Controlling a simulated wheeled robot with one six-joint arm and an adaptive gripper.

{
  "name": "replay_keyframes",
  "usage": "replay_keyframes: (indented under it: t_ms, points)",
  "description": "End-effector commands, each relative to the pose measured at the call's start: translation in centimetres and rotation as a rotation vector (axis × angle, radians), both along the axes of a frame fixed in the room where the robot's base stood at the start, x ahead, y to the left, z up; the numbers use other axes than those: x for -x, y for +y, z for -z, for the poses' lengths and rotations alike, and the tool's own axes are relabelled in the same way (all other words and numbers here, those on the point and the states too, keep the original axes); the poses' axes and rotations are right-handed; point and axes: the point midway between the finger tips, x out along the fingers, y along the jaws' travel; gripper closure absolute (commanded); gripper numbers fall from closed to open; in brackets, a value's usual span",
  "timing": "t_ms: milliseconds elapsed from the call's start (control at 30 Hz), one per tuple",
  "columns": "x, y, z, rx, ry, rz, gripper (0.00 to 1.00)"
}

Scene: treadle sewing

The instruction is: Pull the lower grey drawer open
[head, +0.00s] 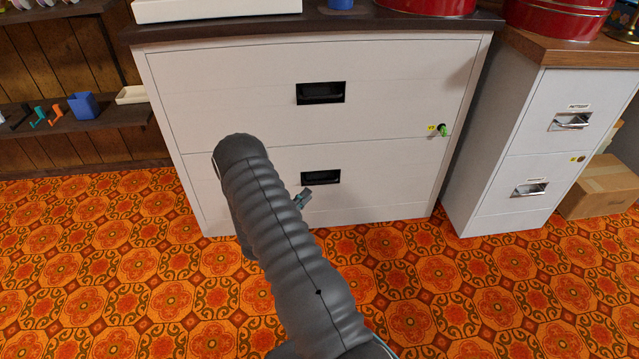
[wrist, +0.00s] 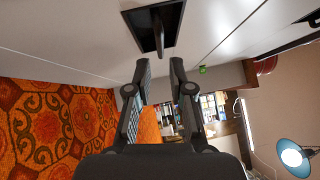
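The wide light-grey cabinet has two drawers. The lower drawer (head: 390,185) looks closed, its front flush with the upper drawer (head: 240,95). Its black recessed handle (head: 320,177) is in the middle of the front. My gripper (head: 304,197) is just below and left of that handle in the head view, mostly hidden behind my arm. In the wrist view my gripper (wrist: 159,64) has its two fingers apart with nothing between them. The black handle recess (wrist: 148,32), with a dark bar in it, lies beyond the fingertips, apart from them.
A green key (head: 444,130) sticks out at the cabinet's right side. A narrower grey cabinet (head: 490,200) stands to the right, with a cardboard box (head: 595,190) beside it. A wooden shelf (head: 80,125) is at left. The patterned orange floor (head: 120,270) in front is clear.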

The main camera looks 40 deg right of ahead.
Motion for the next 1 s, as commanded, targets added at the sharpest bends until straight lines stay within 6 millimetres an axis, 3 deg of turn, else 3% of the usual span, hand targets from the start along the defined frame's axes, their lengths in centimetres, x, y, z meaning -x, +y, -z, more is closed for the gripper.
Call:
replay_keyframes:
  t_ms: [200,400,867,967,1000]
  points:
    - [-0.8,-4.0,-0.5,0.000,-0.003,0.004,0.79]
    - [-1.5,-6.5,-0.8,-0.001,-0.001,0.002,0.79]
    - [-1.8,-7.7,-1.0,-0.001,-0.001,0.000,0.79]
    - [-1.8,-7.7,-1.0,-0.001,-0.001,0.001,0.99]
    - [-1.8,-7.7,-1.0,-0.001,-0.001,0.001,1.00]
